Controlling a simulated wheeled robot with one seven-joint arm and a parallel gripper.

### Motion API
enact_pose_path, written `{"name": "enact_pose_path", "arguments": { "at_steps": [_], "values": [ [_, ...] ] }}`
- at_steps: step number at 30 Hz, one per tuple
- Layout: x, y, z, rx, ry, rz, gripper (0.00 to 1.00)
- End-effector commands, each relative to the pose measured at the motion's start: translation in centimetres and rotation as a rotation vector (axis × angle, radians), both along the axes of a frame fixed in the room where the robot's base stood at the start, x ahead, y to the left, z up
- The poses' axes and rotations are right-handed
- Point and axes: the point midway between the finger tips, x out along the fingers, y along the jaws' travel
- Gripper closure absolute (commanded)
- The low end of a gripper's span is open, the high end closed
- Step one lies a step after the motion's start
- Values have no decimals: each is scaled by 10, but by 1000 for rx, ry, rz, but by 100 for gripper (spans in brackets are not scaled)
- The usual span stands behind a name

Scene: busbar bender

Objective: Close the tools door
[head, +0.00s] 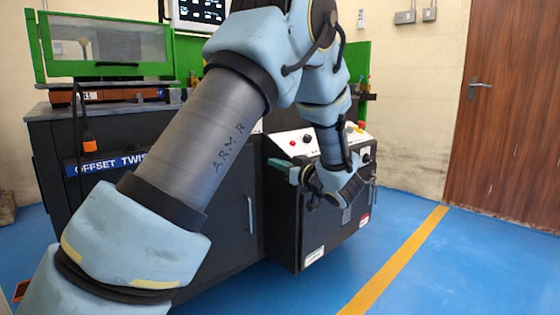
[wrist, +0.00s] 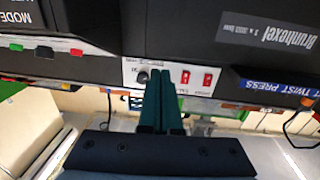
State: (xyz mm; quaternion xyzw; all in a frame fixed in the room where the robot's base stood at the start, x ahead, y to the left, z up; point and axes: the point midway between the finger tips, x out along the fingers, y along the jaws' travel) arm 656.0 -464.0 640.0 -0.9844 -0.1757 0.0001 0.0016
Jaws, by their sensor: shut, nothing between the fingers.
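No door marked as the tools door can be told apart for sure. In the head view, the black cabinet front (head: 222,240) carries a vertical handle (head: 250,215); its panel looks flush, and my arm hides much of it. My gripper (head: 284,168) is in front of the control cabinet, its teal fingers pointing left. In the wrist view, the fingers (wrist: 159,74) are together and hold nothing. Their tips overlap a white switch panel (wrist: 175,78) with two red switches; whether they touch it cannot be told.
The control cabinet (head: 310,235) has a sloped button panel (head: 300,142). A green-framed guard (head: 105,45) stands on the machine at left. The blue floor (head: 440,270) is open at right, with a yellow line (head: 400,255) and a brown wooden door (head: 510,110).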

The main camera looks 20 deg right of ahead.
Motion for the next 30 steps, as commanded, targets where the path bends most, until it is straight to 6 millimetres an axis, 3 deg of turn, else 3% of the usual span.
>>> {"name": "enact_pose_path", "arguments": {
  "at_steps": [18,24,30],
  "values": [
    [106,37,-4,-4,-3,-2,100],
    [122,43,-2,-4,-1,-3,100],
    [126,43,-1,-3,0,-5,100]
  ]
}}
